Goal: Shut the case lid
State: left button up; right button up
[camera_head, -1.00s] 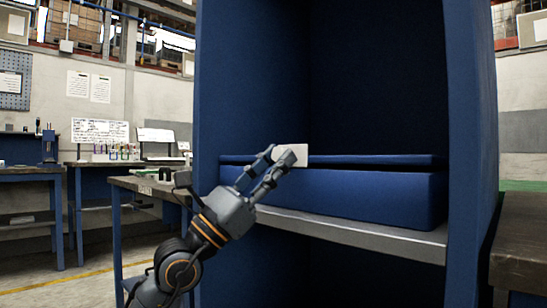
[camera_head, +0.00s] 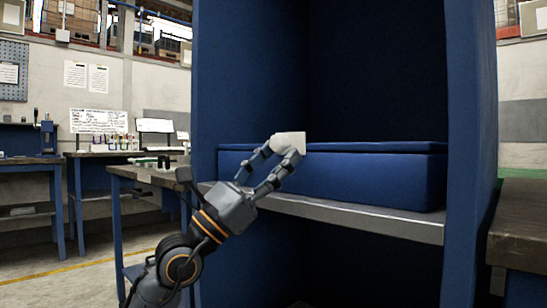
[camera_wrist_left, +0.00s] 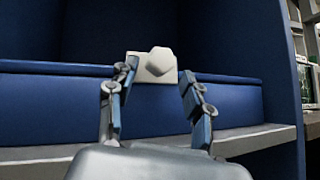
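The blue case (camera_head: 365,180) sits on a shelf inside a tall blue cabinet. Its blue lid (camera_head: 385,147) lies nearly flat along the top of the case, with only a thin seam visible between them. A white tab (camera_head: 289,141) sits at the front edge of the lid; the wrist view shows it as a pale plate with a raised knob (camera_wrist_left: 159,62). My left gripper (camera_head: 283,155) is in front of the case at the tab. Its two fingers (camera_wrist_left: 157,80) are spread apart, with the tab seen between and beyond their tips. Contact is unclear. My right gripper is not visible.
The grey shelf edge (camera_head: 350,214) runs just below the case. The cabinet's right side wall (camera_head: 468,150) stands close to the case. A workbench (camera_head: 150,176) is at left and another dark bench top (camera_head: 520,235) at right.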

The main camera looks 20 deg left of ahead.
pick_arm(q)
jog(key=v, duration=1.2)
dwell(0.6)
